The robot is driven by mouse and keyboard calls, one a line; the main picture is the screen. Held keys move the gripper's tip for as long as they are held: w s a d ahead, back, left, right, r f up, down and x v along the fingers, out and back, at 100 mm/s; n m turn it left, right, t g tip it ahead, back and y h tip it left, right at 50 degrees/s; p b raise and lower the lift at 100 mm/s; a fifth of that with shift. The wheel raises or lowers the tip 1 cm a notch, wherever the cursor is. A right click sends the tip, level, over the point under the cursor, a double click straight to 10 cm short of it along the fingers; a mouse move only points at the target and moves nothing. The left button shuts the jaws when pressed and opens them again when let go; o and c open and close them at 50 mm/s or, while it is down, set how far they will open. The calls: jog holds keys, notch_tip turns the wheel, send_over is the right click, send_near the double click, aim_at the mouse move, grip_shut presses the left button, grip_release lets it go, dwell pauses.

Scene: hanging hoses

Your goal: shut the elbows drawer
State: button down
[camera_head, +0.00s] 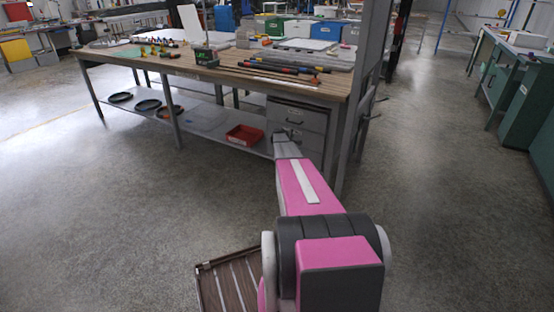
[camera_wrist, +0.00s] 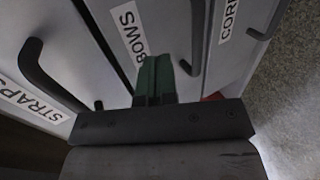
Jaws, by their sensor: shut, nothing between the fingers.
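The elbows drawer (camera_wrist: 145,20) has a grey front with a white label, partly hidden by my fingers, showing "BOWS". Its dark bar handle (camera_wrist: 195,40) is right of the fingers. My gripper (camera_wrist: 154,62) has its dark green fingers closed together and empty, pointing at this front beside the label. I cannot tell if they touch it. In the head view the grey drawer unit (camera_head: 301,114) stands under the right end of the workbench, its lower part hidden behind my arm. How far the elbows drawer sticks out is not clear.
The straps drawer (camera_wrist: 40,50) is on the left in the wrist view, with a dark handle (camera_wrist: 45,80). A drawer labelled "COR" (camera_wrist: 230,20) is on the right. A red bin (camera_head: 243,135) sits on the workbench's lower shelf (camera_head: 205,122). The floor in front is clear.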

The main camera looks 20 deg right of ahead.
jog(key=s+a, duration=0.4)
jog(key=a, duration=0.1)
jog(key=shift+s+a, duration=0.2)
jog(key=shift+a, duration=0.1)
jog(key=s+a+r+m+g+y, duration=0.2)
jog(key=s+a+r+y, duration=0.1)
jog(key=s+a, duration=0.9)
jog(key=s+a+r+m+g+y, duration=0.3)
jog(key=s+a, duration=1)
jog(key=s, duration=0.5)
jog(key=s+a+r+m+g+y, duration=0.2)
jog(key=s+a+r+y, duration=0.1)
jog(key=s+a, duration=1)
jog(key=s+y, duration=0.1)
jog(key=s, duration=0.1)
jog(key=shift+s+a+r+m+g, duration=0.2)
jog(key=shift+s+r+m+g, duration=0.1)
jog(key=shift+s+r+g, duration=0.1)
